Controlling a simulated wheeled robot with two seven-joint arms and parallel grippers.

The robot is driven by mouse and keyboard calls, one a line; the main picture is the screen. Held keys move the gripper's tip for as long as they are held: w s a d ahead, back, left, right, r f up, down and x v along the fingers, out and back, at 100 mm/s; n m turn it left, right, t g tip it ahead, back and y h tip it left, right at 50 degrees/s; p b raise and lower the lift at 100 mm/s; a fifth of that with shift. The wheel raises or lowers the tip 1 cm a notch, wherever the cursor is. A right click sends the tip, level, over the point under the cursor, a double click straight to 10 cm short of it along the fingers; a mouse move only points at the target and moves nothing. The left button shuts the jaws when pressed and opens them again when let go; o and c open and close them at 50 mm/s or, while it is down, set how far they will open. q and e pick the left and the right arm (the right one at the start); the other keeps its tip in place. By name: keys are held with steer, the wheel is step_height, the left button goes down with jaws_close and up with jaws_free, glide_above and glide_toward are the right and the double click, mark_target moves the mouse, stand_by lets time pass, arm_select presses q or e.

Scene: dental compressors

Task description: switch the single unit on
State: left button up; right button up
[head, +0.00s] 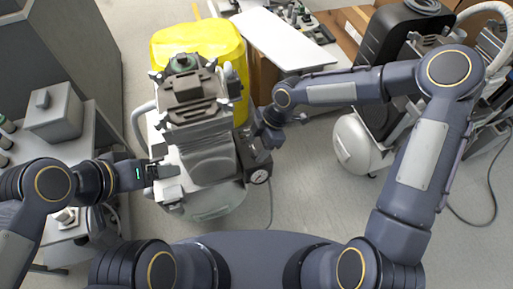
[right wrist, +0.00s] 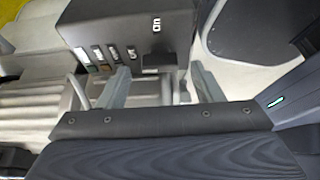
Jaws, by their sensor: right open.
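The single compressor unit (head: 207,160) stands upright on the floor in the middle of the head view, with a grey ribbed head on top, a pale tank below and a round gauge at its right. Its dark switch box (head: 254,153) is on the right side. The box (right wrist: 115,28) fills the upper middle of the right wrist view, with a row of small switches (right wrist: 105,58) and white lettering. My right gripper (right wrist: 165,84) is open, its fingers apart just below the box's edge; contact is unclear. My left gripper (head: 157,171) is at the unit's left side; its fingertips are unclear.
A yellow bin (head: 199,42) stands close behind the unit. A white table (head: 283,40) is behind at the right. Another compressor with a white tank (head: 356,143) stands at the right. A grey bench (head: 40,141) is at the left. Floor shows between the units.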

steer(key=shift+s+a+f, duration=0.1)
steer(key=shift+a+f, duration=0.15)
steer(key=shift+f, duration=0.4)
steer(key=c, duration=1)
